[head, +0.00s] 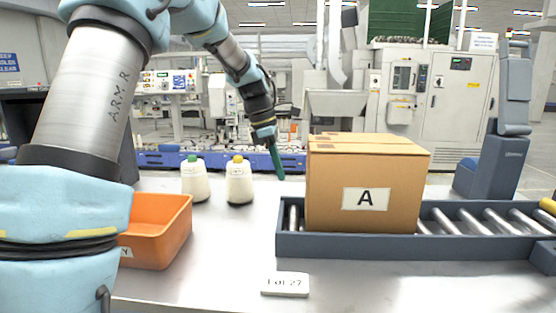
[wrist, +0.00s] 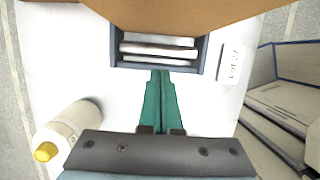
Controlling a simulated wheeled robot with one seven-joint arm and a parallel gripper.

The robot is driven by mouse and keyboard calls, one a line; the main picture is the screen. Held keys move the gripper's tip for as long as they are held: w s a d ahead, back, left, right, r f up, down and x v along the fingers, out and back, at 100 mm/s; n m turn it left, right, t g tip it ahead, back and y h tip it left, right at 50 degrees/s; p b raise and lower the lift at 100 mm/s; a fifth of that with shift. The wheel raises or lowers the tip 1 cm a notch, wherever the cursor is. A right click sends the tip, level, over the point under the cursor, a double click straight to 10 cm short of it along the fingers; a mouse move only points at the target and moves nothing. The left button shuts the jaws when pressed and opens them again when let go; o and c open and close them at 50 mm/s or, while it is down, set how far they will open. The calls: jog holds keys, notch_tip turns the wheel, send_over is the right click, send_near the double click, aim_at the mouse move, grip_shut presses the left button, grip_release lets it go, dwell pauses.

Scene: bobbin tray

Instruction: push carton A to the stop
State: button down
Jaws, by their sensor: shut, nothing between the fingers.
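Carton A (head: 368,200), a brown box with a white "A" label, sits upright on the roller conveyor (head: 400,247), near its left end. Part of the carton (wrist: 190,14) fills the top of the wrist view. My gripper (head: 281,175) has green fingers pressed together and points down, left of the carton, with a visible gap to it. In the wrist view the closed fingertips (wrist: 160,74) are close to the conveyor's end wall, and bare rollers show between it and the carton. A yellow piece (head: 548,205) at the conveyor's right, cut off by the picture edge, may be the stop.
Bare rollers (head: 465,221) lie right of the carton. An orange tray (head: 172,236) is further left. A small lot plate (head: 285,285) lies in front. A blue-grey post (head: 493,160) stands behind the conveyor.

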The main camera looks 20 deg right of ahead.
jog(key=s+d+f+p, duration=0.2)
jog(key=d+f, duration=0.3)
jog(key=shift+s, duration=0.2)
dwell(0.3)
